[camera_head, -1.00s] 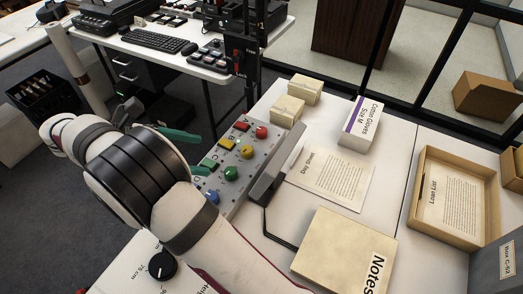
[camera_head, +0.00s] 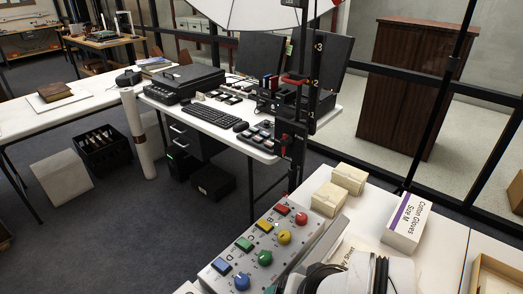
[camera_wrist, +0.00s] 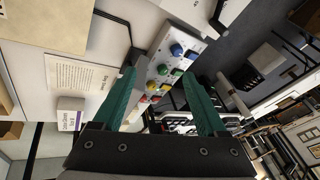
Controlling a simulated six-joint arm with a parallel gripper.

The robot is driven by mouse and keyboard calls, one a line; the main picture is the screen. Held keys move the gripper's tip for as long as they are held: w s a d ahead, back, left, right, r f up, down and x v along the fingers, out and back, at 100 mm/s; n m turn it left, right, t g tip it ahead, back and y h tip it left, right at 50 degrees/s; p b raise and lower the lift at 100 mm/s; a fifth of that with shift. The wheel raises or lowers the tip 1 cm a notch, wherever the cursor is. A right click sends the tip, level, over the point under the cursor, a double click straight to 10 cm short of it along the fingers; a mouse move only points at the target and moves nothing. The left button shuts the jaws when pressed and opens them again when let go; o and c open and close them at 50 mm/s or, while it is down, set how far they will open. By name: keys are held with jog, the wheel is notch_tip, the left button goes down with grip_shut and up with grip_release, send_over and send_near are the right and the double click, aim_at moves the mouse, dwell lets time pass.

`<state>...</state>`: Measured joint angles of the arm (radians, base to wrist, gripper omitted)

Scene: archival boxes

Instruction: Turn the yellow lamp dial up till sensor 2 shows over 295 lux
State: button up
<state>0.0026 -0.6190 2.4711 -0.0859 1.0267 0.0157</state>
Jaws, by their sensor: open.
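The yellow dial (camera_head: 284,237) is on a grey control panel (camera_head: 314,231), between a red dial (camera_head: 301,219) and a green dial (camera_head: 265,258). A yellow square button (camera_head: 264,225) lies to its left. The panel also shows in the wrist view (camera_wrist: 196,36), with its coloured dials small and partly hard to tell apart. My gripper (camera_wrist: 161,76) is open, with its two green fingers spread and nothing between them. The panel appears beyond the fingertips, apart from them. In the head view my fingers are hidden. I see no readable lux value.
A dark upright post (camera_head: 297,120) with small number labels stands behind the panel. Two cream boxes (camera_head: 328,200) and a cotton gloves box (camera_head: 407,224) stand right of the panel. A blue dial (camera_head: 242,283) sits at its near end. A desk with a keyboard (camera_head: 213,116) is farther back.

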jog(key=w+r+t, duration=0.1)
jog(key=w+r, duration=0.2)
jog(key=w, duration=0.3)
jog(key=n+g+h, duration=0.1)
jog(key=n+h, duration=0.1)
send_near(284, 235)
jog(key=x, duration=0.8)
jog(key=shift+w+d+f, duration=0.15)
jog(key=shift+w+f, duration=0.1)
jog(key=shift+f, duration=0.05)
grip_shut()
